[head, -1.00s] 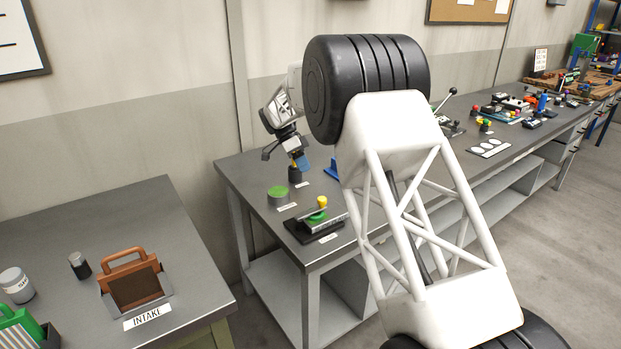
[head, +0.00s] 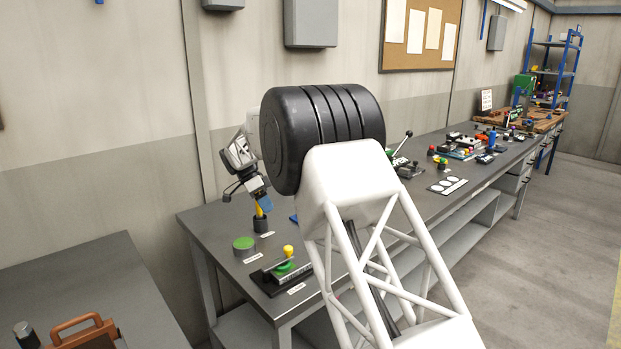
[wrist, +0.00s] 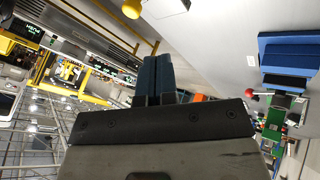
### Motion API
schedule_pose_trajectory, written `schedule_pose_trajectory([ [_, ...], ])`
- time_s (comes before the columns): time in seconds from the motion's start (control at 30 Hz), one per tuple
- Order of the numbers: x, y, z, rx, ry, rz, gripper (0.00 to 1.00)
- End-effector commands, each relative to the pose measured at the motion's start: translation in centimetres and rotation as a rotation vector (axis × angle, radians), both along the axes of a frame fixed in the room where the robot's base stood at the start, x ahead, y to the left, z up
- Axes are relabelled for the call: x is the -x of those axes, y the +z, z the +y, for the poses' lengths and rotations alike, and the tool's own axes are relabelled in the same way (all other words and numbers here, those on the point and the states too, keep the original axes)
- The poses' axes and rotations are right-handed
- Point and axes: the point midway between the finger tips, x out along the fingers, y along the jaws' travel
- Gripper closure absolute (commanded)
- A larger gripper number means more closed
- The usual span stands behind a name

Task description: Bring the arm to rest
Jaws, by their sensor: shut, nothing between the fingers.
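My gripper (head: 265,204) hangs over the near left part of the long grey bench, with its blue fingers pointing down. In the wrist view its blue fingers (wrist: 153,78) are together, with nothing seen between them. In the head view it is close to a yellow-topped piece (head: 259,211) in a black holder (head: 261,225); whether they touch I cannot tell. My arm's large black joint and white lattice link fill the middle of the head view and hide part of the bench.
A green round pad (head: 243,243) and a black fixture with a yellow knob (head: 288,250) stand near the bench's (head: 213,219) front left corner. A lever device (head: 405,163) and several small items stand farther along. An orange-brown handled case (head: 84,333) sits on the left table.

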Motion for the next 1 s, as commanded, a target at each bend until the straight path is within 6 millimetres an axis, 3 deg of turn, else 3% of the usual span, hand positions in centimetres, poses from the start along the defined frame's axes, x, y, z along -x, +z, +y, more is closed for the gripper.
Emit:
schedule_pose_trajectory([
  [0.47,5.3,6.6,-8.9,-0.164,0.152,0.048,1.00],
  [1.0,14.6,12.2,-19.1,-0.347,0.374,0.067,1.00],
])
